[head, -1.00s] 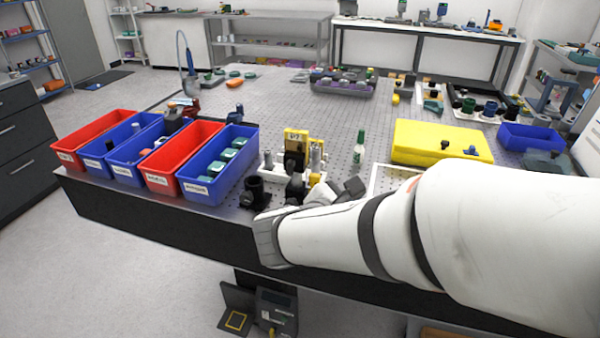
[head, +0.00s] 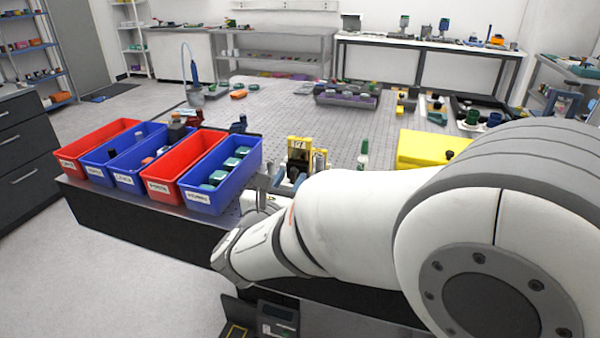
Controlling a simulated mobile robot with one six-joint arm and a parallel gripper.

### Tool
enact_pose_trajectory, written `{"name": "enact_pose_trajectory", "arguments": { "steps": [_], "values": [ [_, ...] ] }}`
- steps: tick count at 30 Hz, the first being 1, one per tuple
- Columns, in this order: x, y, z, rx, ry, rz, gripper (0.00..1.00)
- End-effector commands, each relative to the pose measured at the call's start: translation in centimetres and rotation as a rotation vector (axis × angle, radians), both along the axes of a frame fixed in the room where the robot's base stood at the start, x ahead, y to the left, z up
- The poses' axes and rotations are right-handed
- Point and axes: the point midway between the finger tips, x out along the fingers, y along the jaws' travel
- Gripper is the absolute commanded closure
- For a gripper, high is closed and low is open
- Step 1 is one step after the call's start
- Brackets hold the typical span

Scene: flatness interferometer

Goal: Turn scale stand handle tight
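A fixture with a yellow labelled block (head: 300,150) stands near the front edge of the bench, right of the blue and red bins. A metal post (head: 320,160) stands at its right side. I take this to be the scale stand, but I cannot single out its handle. My white arm crosses in front and covers the fixture's lower part. Small grey and dark parts show just above my arm, by the fixture's foot. I cannot tell which of these belong to my gripper. Its fingers do not show clearly, nor whether they touch the stand.
Red and blue bins, the nearest a blue one (head: 222,172), stand at the bench's left front edge. A small green-capped bottle (head: 363,154) stands right of the fixture. A yellow case (head: 425,148) lies farther right, partly behind my arm. The perforated bench top (head: 285,112) behind the fixture is mostly clear.

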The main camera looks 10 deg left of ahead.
Motion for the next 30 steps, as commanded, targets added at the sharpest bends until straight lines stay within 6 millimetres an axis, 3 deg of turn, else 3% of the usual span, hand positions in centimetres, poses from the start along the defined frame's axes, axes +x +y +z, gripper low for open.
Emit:
{"name": "enact_pose_trajectory", "arguments": {
  "steps": [9, 21, 30],
  "values": [
    [0.33, -0.05, -0.01, 0.001, 0.000, -0.001, 0.69],
    [0.33, -0.11, 0.00, 0.001, 0.001, -0.002, 1.00],
    [0.34, -0.13, -0.08, 0.008, -0.001, -0.002, 1.00]
  ]
}}
